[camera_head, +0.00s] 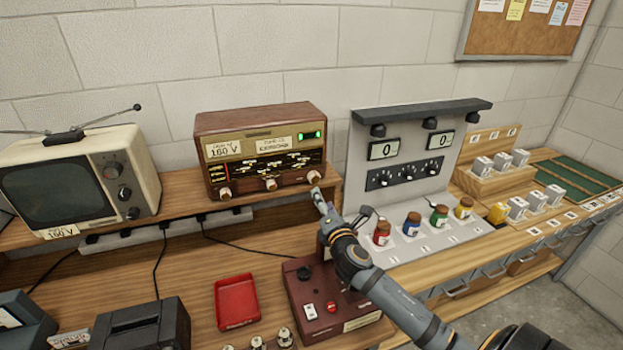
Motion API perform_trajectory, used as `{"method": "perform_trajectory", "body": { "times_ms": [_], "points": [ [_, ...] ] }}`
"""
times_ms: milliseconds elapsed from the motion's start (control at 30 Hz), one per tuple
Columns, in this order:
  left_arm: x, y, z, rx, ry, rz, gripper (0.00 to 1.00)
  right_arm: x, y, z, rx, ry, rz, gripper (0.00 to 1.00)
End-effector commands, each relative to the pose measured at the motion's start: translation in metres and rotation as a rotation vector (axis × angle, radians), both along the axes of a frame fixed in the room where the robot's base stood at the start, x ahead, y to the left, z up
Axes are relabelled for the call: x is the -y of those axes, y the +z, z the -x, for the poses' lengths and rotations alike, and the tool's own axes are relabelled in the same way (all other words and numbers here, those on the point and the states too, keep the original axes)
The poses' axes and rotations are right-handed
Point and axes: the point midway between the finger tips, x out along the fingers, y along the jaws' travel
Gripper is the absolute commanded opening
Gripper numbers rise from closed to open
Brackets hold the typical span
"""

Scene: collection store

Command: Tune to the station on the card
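A brown wooden radio (262,117) stands on the shelf against the wall. Its front has a lit dial with a red line near its left end, a green light (310,135) at upper right and three pale knobs along the bottom: left knob (225,193), middle knob (271,184), right knob (314,177). A card (287,143) is on its upper front; its lettering is too small to read surely. Another card (237,149) reads about "160 V". My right gripper (318,194) is just below the right knob; contact and finger opening cannot be told. My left gripper is not in view.
An old television (75,185) stands left of the radio. A grey panel with displays (384,150) and several coloured jars stands right. Below are a red tray (236,302) and a dark red box (310,292), partly behind my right arm. Cables hang below the shelf.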

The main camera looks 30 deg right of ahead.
Motion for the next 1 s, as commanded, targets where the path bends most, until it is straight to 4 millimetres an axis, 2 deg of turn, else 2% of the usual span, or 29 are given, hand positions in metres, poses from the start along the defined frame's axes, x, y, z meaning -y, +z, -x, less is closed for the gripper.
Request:
{"method": "perform_trajectory", "body": {
  "times_ms": [67, 200, 300, 367, 533, 633, 767, 933, 1000],
  "points": [
    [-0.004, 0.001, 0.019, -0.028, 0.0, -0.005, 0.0, 0.002, 0.001, -0.005, 0.0, -0.002, -0.004, 0.57],
    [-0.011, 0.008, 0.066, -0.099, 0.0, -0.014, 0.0, 0.009, 0.004, -0.028, 0.001, -0.003, -0.01, 0.57],
    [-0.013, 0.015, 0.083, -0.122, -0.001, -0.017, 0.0, 0.017, 0.003, -0.049, 0.001, -0.005, -0.011, 0.57],
    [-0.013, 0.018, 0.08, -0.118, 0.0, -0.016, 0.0, 0.021, 0.002, -0.061, 0.001, -0.005, -0.009, 0.57],
    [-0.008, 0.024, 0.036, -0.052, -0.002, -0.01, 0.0, 0.03, -0.001, -0.087, -0.002, -0.004, -0.009, 0.57],
    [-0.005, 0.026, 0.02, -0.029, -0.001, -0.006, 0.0, 0.032, -0.002, -0.095, -0.001, -0.003, -0.01, 0.57],
    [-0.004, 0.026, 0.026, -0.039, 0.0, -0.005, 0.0, 0.033, -0.002, -0.099, -0.002, -0.002, -0.009, 0.57],
    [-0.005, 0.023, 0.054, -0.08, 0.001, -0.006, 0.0, 0.033, -0.003, -0.098, -0.002, -0.002, -0.009, 0.57],
    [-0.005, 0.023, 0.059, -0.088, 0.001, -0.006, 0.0, 0.033, -0.003, -0.098, -0.002, -0.002, -0.009, 0.49]
  ]
}}
